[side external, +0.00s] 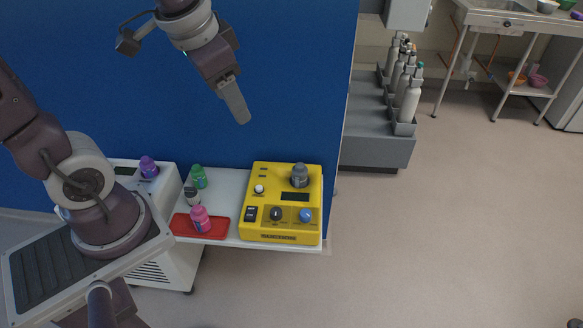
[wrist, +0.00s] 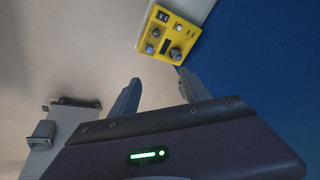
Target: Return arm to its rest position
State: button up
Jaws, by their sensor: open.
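My gripper (side external: 236,104) is raised in front of the blue wall, above and to the left of the yellow device, with its fingers pointing down and to the right. It touches nothing. In the wrist view my gripper (wrist: 157,88) shows two fingers spread apart with nothing between them. The yellow device (side external: 287,226) sits on the white surface well below. It also shows in the wrist view (wrist: 165,43), beyond the fingertips.
A pink bottle (side external: 200,219) stands on a red tray (side external: 178,226), with a green bottle (side external: 198,176) and a dark-capped bottle (side external: 192,196) behind. A purple bottle (side external: 148,167) stands on a white unit. Gas cylinders (side external: 409,99) stand right.

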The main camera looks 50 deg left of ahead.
jog(key=s+d+r+n+t+h, duration=0.1)
jog(key=s+d+r, duration=0.1)
jog(key=s, duration=0.8)
jog(key=shift+d+t+h, duration=0.3)
jog(key=shift+d, duration=0.5)
